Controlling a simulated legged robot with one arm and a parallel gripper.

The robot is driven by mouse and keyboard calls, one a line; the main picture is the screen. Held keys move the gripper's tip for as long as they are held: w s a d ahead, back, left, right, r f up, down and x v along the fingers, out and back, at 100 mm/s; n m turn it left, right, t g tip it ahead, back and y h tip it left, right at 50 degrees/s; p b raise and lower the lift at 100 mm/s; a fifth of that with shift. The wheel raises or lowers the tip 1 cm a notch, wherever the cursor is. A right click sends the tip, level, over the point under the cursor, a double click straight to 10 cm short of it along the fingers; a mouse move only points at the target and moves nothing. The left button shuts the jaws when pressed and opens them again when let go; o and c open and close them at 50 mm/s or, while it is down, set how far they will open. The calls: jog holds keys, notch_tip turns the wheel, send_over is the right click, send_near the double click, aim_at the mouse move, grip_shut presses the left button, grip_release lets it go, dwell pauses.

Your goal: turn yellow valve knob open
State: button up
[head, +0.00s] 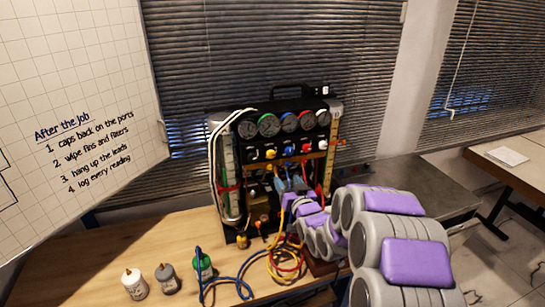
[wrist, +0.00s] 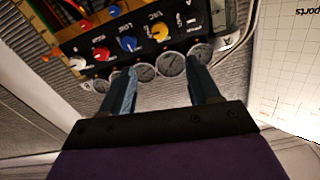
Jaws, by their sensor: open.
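The yellow valve knob (head: 270,153) is in the row of knobs under the dials on the black gauge rig (head: 335,130). In the wrist view the yellow knob (wrist: 159,32) shows beyond and between my fingers, on the black panel, next to a blue knob (wrist: 129,43). My gripper (head: 289,180) is in front of the rig, lower than the knob row in the head view. In the wrist view its two blue-grey fingers (wrist: 163,70) are spread apart with nothing between them. They appear apart from the yellow knob. The knob's exact turn angle is too small to tell.
Several round gauges (head: 269,124) sit above the knobs. Red, yellow and blue hoses (head: 285,262) hang and coil at the rig's foot. Small bottles (head: 134,284) stand on the wooden table (head: 120,250) at front left. A whiteboard (head: 80,90) stands at left.

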aim_at(272, 155)
jog(key=x, duration=1.6)
jog(key=shift+w+a+f, duration=0.1)
jog(key=shift+w+a, duration=0.05)
jog(key=shift+w, duration=0.05)
jog(key=c, duration=1)
